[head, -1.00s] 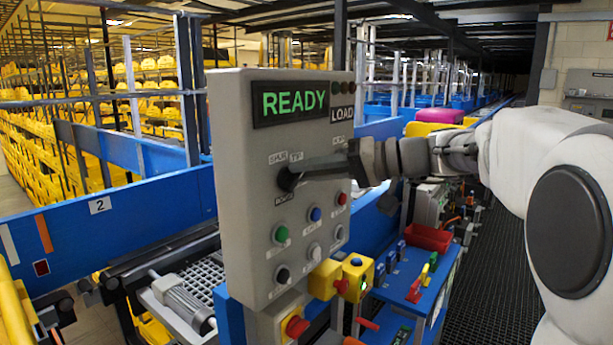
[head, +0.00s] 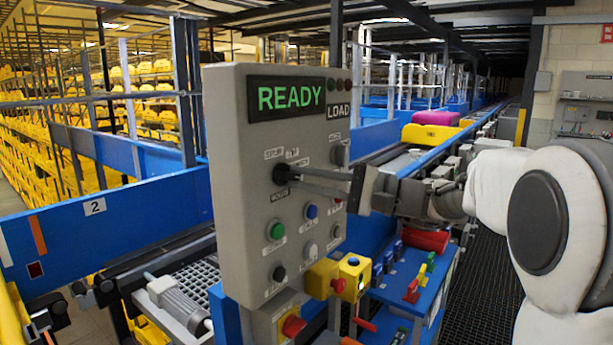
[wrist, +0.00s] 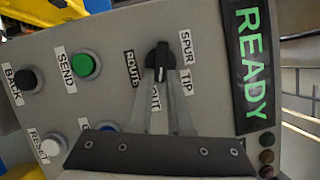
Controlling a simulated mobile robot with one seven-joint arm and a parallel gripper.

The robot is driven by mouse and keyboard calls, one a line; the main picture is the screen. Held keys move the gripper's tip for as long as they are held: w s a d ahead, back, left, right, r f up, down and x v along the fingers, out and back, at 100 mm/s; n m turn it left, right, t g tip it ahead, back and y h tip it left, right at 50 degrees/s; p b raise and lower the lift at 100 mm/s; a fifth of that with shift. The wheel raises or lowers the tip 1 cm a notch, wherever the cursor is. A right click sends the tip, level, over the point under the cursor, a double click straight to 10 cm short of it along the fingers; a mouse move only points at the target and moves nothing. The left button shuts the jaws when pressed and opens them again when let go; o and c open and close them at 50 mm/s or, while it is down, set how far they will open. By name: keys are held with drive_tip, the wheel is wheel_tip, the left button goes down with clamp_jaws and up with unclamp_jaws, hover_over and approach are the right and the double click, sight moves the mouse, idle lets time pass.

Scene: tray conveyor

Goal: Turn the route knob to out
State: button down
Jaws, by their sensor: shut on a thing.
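The route knob (head: 282,174) is a small black knob on the grey control panel (head: 231,190). It also shows in the wrist view (wrist: 160,58), with SPUR and TIP labels to its right, ROUTE to its left and a partly covered OUT label below it. Its pale mark appears to lie on the lower side, toward OUT. My gripper (head: 290,176) reaches in from the right and is shut on the knob. In the wrist view its two fingers (wrist: 160,82) run up to the knob, and they partly hide the OUT label.
The panel display (head: 286,98) reads READY. Green (head: 276,231), blue (head: 311,211) and other push buttons sit below the knob. Yellow boxes with a red button (head: 338,284) stand at the panel's lower right.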

drive_tip(key=shift+s+a+f+m+t+y, duration=0.1)
drive_tip(key=shift+m+t+y, duration=0.1)
drive_tip(key=shift+m, duration=0.45)
drive_tip(key=shift+a+f+m+t+y, duration=0.1)
drive_tip(key=shift+m+t, duration=0.1)
drive_tip(key=shift+m, duration=0.45)
drive_tip(key=shift+r, duration=0.1)
drive_tip(key=c, duration=0.9)
unclamp_jaws()
drive_tip(key=shift+o, duration=0.3)
drive_tip(key=shift+a, duration=0.15)
drive_tip(key=v, duration=1.7)
drive_tip(key=shift+d+b, duration=0.25)
drive_tip(key=shift+b, duration=0.2)
drive_tip(key=shift+s, duration=0.1)
